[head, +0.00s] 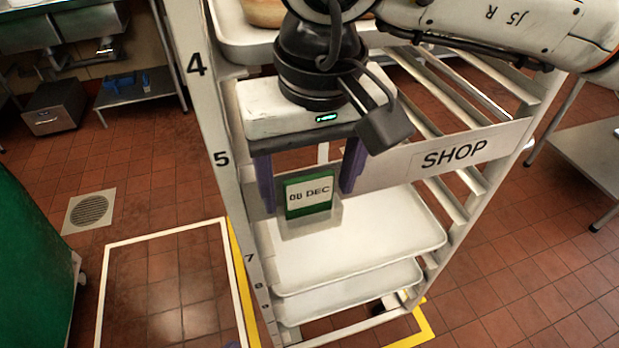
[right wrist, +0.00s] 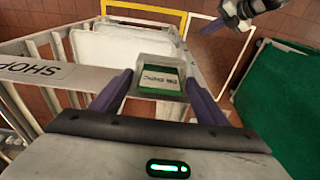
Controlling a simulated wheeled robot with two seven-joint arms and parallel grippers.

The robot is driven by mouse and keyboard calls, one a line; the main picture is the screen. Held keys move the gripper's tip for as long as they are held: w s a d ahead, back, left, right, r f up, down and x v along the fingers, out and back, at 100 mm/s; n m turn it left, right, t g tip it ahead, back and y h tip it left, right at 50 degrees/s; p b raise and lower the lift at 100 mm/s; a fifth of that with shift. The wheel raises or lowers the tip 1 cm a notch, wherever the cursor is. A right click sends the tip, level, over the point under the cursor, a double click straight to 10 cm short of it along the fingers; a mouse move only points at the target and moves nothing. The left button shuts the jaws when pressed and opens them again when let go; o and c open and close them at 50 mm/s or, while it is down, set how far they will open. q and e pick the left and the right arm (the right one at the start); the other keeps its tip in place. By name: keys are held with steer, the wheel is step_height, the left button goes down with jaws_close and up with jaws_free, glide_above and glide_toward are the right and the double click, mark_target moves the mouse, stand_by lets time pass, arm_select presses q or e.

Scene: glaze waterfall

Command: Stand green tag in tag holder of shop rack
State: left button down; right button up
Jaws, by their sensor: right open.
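The green tag (head: 308,196), with a white face reading "08 DEC", stands upright at the pale tag holder (head: 312,222) on the shop rack (head: 480,142). The tag also shows in the right wrist view (right wrist: 158,84), within the holder's pale outline. My right gripper (head: 308,199) is open, its two purple fingers apart on either side of the tag, with visible gaps. Part of my left gripper seems to show at the top of the right wrist view (right wrist: 243,10); its jaw state is unclear. Only a sliver shows at the head view's bottom edge.
White trays (head: 350,250) sit in the rack's lower levels, and another (head: 240,42) is above. The rack's numbered post (head: 215,120) is left of my right gripper. A green cabinet (head: 35,260) stands far left. A white-outlined floor area (head: 165,240) is clear.

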step_height(320, 180, up, 12)
steer(key=s, duration=0.1)
steer(key=shift+s+d, duration=0.3)
steer(key=shift+s, duration=0.05)
